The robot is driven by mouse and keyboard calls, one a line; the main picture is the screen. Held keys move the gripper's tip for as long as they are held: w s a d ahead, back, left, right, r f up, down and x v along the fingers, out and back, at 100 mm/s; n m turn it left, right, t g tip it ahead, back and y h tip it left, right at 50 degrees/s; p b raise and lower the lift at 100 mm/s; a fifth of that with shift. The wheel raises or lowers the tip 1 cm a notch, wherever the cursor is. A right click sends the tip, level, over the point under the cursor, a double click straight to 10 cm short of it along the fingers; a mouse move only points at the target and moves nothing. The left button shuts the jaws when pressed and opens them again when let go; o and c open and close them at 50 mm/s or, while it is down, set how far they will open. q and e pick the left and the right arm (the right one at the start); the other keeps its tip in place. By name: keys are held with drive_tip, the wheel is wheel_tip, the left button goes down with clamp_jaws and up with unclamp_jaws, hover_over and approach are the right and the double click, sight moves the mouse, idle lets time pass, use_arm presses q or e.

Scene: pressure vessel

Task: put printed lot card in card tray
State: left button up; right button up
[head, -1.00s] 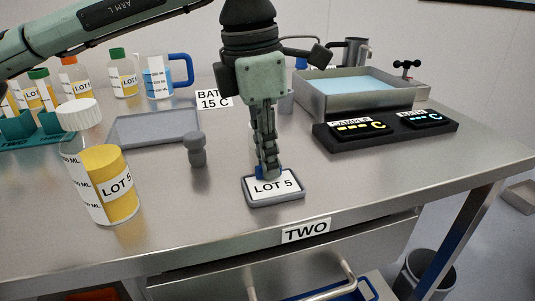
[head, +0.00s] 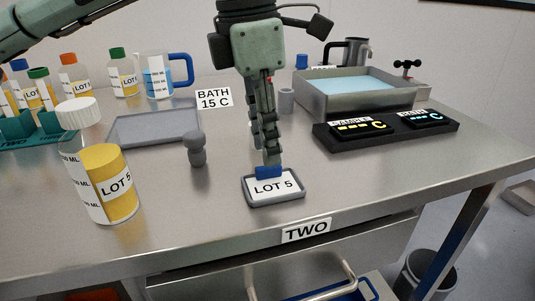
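The printed lot card (head: 275,187), white with "LOT 5" and a blue tab (head: 268,172) at its back edge, lies flat in the small grey card tray (head: 272,204) near the table's front edge. My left gripper (head: 271,158) points down just above the blue tab. Its fingers line up nearly one behind the other, so the gap between them is hard to see, but the tab stands clear below the tips and the gripper holds nothing visible. My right gripper is not in view.
A flat grey tray (head: 155,127) lies behind. The water bath (head: 360,92) and black display panel (head: 385,131) are at right.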

sight(258, 168)
use_arm(q)
wheel_tip(258, 168, up, 9)
drive_tip(key=a, duration=0.1)
drive_tip(key=shift+s, duration=0.2)
drive_tip(key=shift+f, duration=0.1)
